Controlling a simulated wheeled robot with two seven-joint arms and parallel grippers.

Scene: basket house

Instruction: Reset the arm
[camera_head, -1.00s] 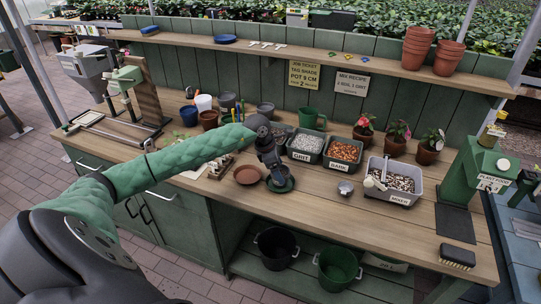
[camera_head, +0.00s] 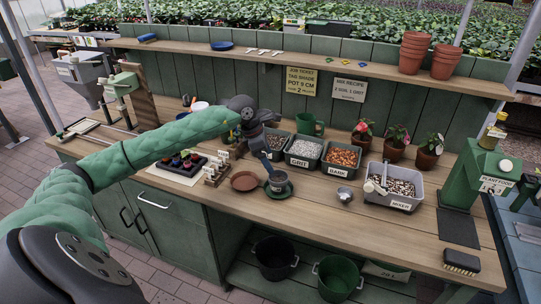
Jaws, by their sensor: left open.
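My left arm reaches in from the left in green sleeve padding. Its gripper (camera_head: 266,158) is open and points down, just above and left of a small dark grey pot (camera_head: 278,180). The pot stands upright on a green saucer (camera_head: 279,192) on the bench. The gap between fingertips and pot rim is small, and I cannot tell whether they touch. My right gripper is not in view.
An empty terracotta saucer (camera_head: 244,181) and a seedling tray (camera_head: 183,163) lie left of the pot. Bins of grit (camera_head: 302,152) and bark (camera_head: 340,158), a metal cup (camera_head: 344,194) and a mixer tub (camera_head: 394,184) stand right. The front bench edge is mostly clear.

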